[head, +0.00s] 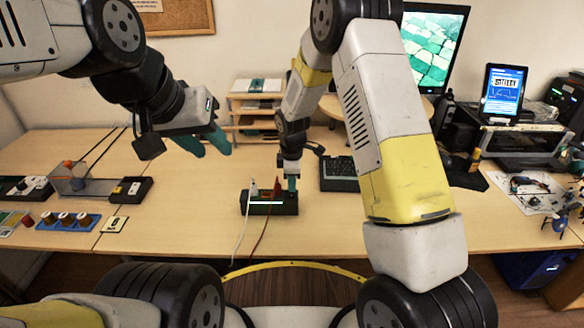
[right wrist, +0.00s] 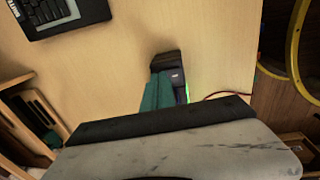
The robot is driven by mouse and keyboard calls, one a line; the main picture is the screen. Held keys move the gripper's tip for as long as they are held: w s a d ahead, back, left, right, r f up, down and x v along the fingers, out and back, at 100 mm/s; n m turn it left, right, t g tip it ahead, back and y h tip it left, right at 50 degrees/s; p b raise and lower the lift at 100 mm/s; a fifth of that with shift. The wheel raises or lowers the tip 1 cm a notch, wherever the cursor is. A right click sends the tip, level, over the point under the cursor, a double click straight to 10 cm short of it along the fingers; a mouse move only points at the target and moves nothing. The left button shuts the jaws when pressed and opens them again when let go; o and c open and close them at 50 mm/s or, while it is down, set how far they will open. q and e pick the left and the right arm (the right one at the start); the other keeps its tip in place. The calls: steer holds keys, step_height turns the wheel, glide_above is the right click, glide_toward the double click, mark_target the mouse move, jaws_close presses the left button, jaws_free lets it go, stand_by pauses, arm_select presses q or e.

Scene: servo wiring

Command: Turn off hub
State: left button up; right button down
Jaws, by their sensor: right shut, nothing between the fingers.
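The hub is a small black box (head: 256,209) near the table's front edge, with a lit white strip on its front. A white cable and a red cable come from it. My right gripper (head: 291,187) points down at the hub's right end, its teal fingers shut and empty. In the right wrist view the shut fingers (right wrist: 160,92) overlap the black hub end (right wrist: 168,60), and a green glow shows beside them. I cannot tell whether the fingertips touch the hub; its switch is not clearly visible. My left gripper (head: 206,143) is open, empty and raised above the table, left of the hub.
A black keyboard (head: 340,174) lies right of the hub. A small wooden shelf (head: 257,103) stands behind. Blue tray with spools (head: 67,221) and a black box (head: 130,190) sit at left. Bare table lies between them and the hub.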

steer(key=shift+f, duration=0.25)
steer(key=shift+s, duration=0.85)
step_height(320, 180, up, 14)
steer(key=w, duration=0.2)
steer(key=shift+r, duration=0.15)
steer(key=shift+w, duration=0.1)
